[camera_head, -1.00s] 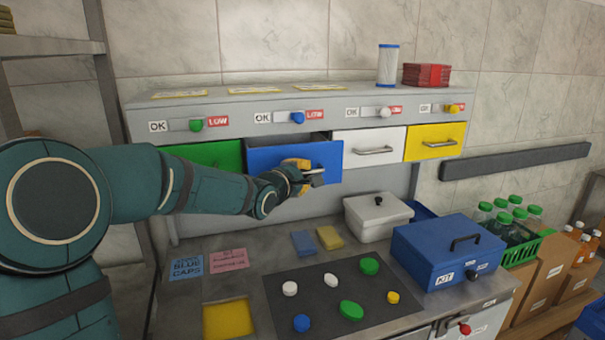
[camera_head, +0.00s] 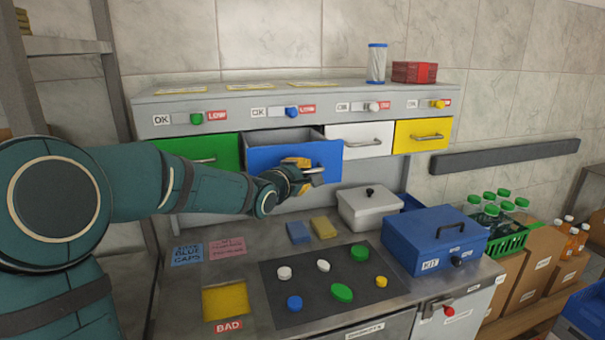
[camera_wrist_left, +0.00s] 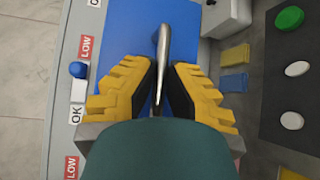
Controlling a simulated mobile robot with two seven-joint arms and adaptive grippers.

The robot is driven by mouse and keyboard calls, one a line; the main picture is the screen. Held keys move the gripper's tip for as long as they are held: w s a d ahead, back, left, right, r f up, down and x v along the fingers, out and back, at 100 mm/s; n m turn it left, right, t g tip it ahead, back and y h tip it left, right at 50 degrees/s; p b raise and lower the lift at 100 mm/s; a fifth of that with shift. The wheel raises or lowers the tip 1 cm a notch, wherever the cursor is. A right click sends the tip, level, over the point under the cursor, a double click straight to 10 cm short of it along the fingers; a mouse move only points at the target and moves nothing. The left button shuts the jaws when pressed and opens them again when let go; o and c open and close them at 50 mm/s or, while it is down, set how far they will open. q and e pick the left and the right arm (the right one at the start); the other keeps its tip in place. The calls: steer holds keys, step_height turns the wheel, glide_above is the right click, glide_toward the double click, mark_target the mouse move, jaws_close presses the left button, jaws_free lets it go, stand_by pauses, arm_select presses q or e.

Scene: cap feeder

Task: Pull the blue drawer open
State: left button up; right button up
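The blue drawer (camera_head: 282,159) stands partly open, pulled out from the cabinet front, and its inside shows over the top edge of its front. My left gripper (camera_head: 305,174) is at the drawer's metal handle (camera_head: 317,171). In the left wrist view, the yellow fingers with dark pads of the left gripper (camera_wrist_left: 163,85) lie on both sides of the handle (camera_wrist_left: 164,45), against the blue drawer front (camera_wrist_left: 133,32). The gripper looks shut on the handle, though pad contact is partly hidden. My right gripper is not in view.
Green (camera_head: 203,151), white (camera_head: 360,140) and yellow (camera_head: 422,136) drawers flank the blue one. Below are a dark mat (camera_head: 310,308) with several caps, a grey lidded box (camera_head: 368,212) and a blue kit box (camera_head: 437,248). Space directly before the drawer front is free.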

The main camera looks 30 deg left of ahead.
arm_select(q)
steer(key=o, duration=0.4)
steer(key=shift+d, duration=0.15)
steer(key=s, duration=0.4)
steer(key=s+r, duration=0.1)
steer(key=s, duration=0.6)
steer(key=shift+s+d+r, duration=0.3)
steer(key=shift+s+d, duration=0.05)
steer(key=shift+s, duration=0.05)
